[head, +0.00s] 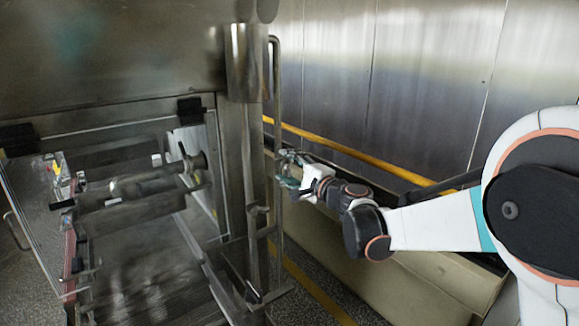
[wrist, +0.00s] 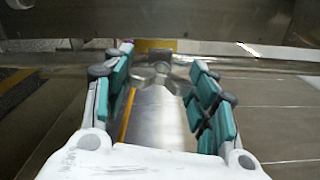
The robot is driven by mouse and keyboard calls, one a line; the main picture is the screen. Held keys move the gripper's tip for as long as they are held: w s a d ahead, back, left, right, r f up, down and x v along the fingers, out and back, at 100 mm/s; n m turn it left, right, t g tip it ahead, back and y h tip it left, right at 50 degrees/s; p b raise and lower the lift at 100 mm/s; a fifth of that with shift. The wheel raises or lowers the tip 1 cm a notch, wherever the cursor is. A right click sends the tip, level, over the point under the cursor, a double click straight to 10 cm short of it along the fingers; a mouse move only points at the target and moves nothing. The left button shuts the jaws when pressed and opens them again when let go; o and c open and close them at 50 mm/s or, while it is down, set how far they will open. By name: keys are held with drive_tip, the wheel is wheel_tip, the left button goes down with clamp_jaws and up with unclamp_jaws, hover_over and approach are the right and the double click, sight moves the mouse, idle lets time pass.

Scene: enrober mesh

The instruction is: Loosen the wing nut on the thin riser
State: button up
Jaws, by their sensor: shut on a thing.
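The thin riser (head: 277,110) is a slim upright metal pipe at the right of the steel machine, bent over at its top. My gripper (head: 286,170) reaches it from the right at about mid-height. In the wrist view the riser (wrist: 60,62) runs across the picture. A small metal piece, seemingly the wing nut (wrist: 160,72), sits on it between the teal finger pads of my gripper (wrist: 161,60). The fingers are shut on it with a gap between the pads. Its wings are blurred, and the head view hides it behind my fingers.
A thicker upright pipe (head: 246,160) stands just left of the riser. The machine's open bay (head: 140,215) with rollers is further left. A yellow rail (head: 350,153) runs along the steel wall behind my arm. A low beige ledge (head: 430,275) lies below my arm.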

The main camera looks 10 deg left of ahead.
drive_tip(key=shift+n, duration=1.1)
drive_tip(key=o, duration=1.1)
drive_tip(key=shift+c, duration=0.2)
drive_tip(key=v, duration=1.2)
